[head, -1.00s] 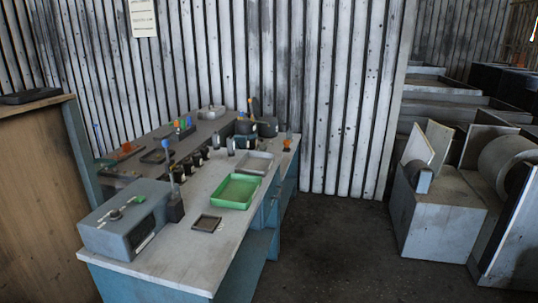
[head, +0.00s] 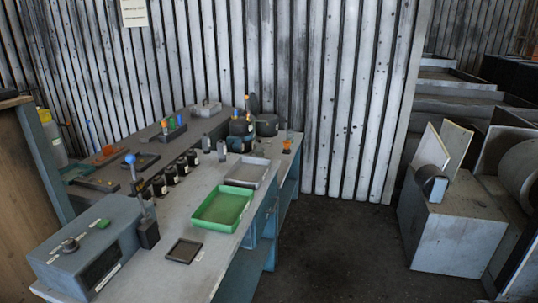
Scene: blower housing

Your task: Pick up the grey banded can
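Two small grey upright cylinders, one (head: 206,143) and another (head: 221,150), stand on the bench (head: 200,262) behind the green tray. Either may be the grey banded can; they are too small to tell whether one has a band. A row of several dark cans with pale labels (head: 171,175) stands to their left. My gripper is not in view.
A green tray (head: 222,209), a grey tray (head: 247,173) and a small dark square tray (head: 183,251) lie on the bench. A blue-grey box (head: 88,252) with a green button stands front left. Dark pots (head: 266,126) stand at the back. The floor (head: 340,245) to the right is clear.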

